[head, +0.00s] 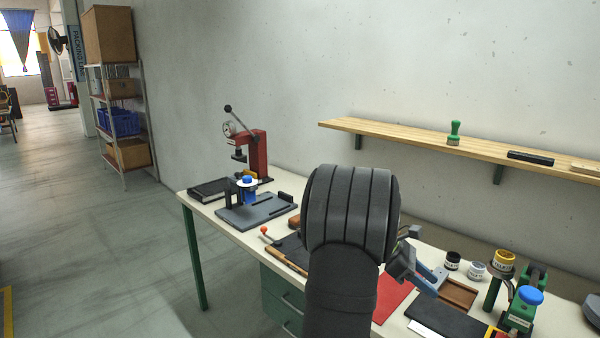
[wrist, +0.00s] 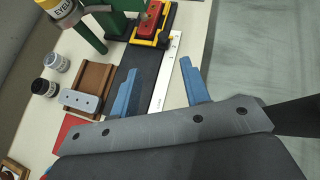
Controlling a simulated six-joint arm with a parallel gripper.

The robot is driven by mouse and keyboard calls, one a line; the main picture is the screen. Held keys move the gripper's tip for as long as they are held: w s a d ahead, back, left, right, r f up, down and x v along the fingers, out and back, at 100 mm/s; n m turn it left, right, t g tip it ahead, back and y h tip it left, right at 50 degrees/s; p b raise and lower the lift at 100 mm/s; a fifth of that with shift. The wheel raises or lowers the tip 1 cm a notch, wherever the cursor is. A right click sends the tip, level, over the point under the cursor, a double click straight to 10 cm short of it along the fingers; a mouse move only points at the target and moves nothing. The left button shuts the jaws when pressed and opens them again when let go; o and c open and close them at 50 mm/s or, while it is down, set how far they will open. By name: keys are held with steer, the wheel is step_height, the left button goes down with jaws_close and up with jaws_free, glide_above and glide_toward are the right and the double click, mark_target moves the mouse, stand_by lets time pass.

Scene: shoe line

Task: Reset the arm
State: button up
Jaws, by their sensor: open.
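My gripper (head: 418,276) is at the right half of the table in the head view, just past my dark arm, which hides part of it. In the wrist view my gripper (wrist: 160,85) shows two blue fingers spread wide apart with nothing held between them. Below and beyond them lie a black mat (wrist: 139,62) and a pale steel ruler (wrist: 166,75). A wooden tray (wrist: 98,76) is left of the fingers, with a grey plate with holes (wrist: 80,101) at its near side.
Two small jars (head: 465,266), a yellow-labelled can (head: 503,262) and a green tool with a blue knob (head: 525,308) stand at the right. A red press (head: 256,152) and a grey fixture (head: 245,215) stand at the left. A wooden shelf (head: 400,136) runs along the wall.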

steer(key=shift+s+r+t+y, duration=0.15)
steer(key=shift+r+t+y, duration=0.3)
steer(key=shift+r, duration=0.85)
steer(key=shift+c, duration=0.2)
steer(key=shift+s+d+f, duration=0.1)
steer(key=shift+f, duration=0.2)
steer(key=c, duration=0.4)
steer(key=shift+t+y, duration=0.65)
steer(key=shift+y, duration=0.2)
steer(key=f, duration=0.2)
steer(key=s+d+f, duration=0.1)
steer(key=f, duration=0.1)
steer(key=s+d+f, duration=0.1)
steer(key=f, duration=0.1)
steer(key=shift+s+f, duration=0.2)
steer(key=shift+s, duration=0.05)
jaws_close()
steer(key=x, duration=1)
steer(key=shift+f, duration=0.2)
steer(key=shift+s+d, duration=0.2)
steer(key=shift+d, duration=0.4)
steer(key=shift+s+d, duration=0.2)
steer(key=shift+d, duration=0.45)
steer(key=shift+s+d+f, duration=0.1)
steer(key=shift+s+d, duration=0.05)
steer(key=shift+d, duration=0.4)
